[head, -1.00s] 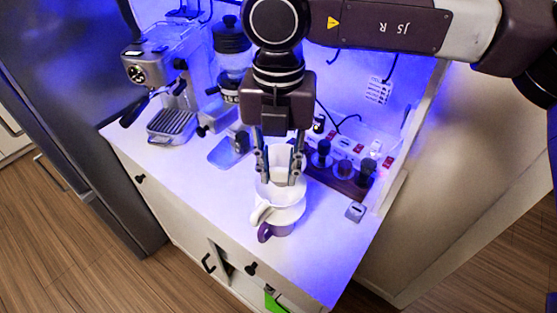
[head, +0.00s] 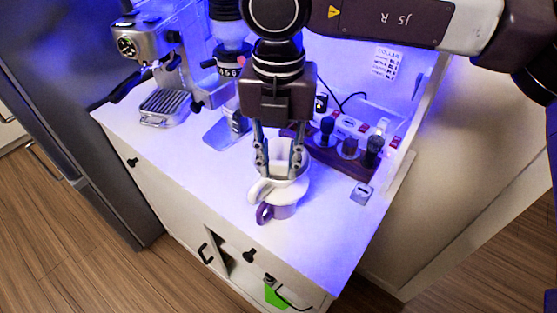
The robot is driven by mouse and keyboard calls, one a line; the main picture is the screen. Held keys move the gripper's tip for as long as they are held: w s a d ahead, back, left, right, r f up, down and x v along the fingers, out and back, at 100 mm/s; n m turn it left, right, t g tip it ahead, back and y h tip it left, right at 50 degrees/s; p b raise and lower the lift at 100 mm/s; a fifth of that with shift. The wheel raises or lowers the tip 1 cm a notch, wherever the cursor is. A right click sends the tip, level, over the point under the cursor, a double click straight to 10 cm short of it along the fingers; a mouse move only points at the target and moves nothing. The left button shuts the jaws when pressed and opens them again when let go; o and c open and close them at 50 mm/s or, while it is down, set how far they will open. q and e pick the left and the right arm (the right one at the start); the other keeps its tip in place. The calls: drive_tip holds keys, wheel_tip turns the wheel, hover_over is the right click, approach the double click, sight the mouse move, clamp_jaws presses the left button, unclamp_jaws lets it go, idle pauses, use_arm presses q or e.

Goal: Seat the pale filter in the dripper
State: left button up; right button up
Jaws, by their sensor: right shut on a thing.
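The pale filter (head: 281,153) is between the fingers of my right gripper (head: 279,170), which is shut on it and points down. The white dripper (head: 287,190), with its handle to the left, sits on top of a purple mug (head: 284,211) on the cabinet top. The filter's lower part and the fingertips are at the dripper's mouth. The fingers and the dripper rim hide how deep the filter sits and whether it touches the dripper wall. My left gripper is not in view.
A dark rack with several black-handled tools (head: 348,150) stands right of the gripper, with a small grey block (head: 362,194) in front. A grinder (head: 230,50) and an espresso machine (head: 150,45) stand at the back left. The white countertop (head: 190,165) is clear at left.

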drive_tip(key=shift+f, duration=0.25)
drive_tip(key=o, duration=1)
drive_tip(key=shift+r, duration=0.15)
wheel_tip(320, 180, up, 12)
drive_tip(key=shift+f, duration=0.1)
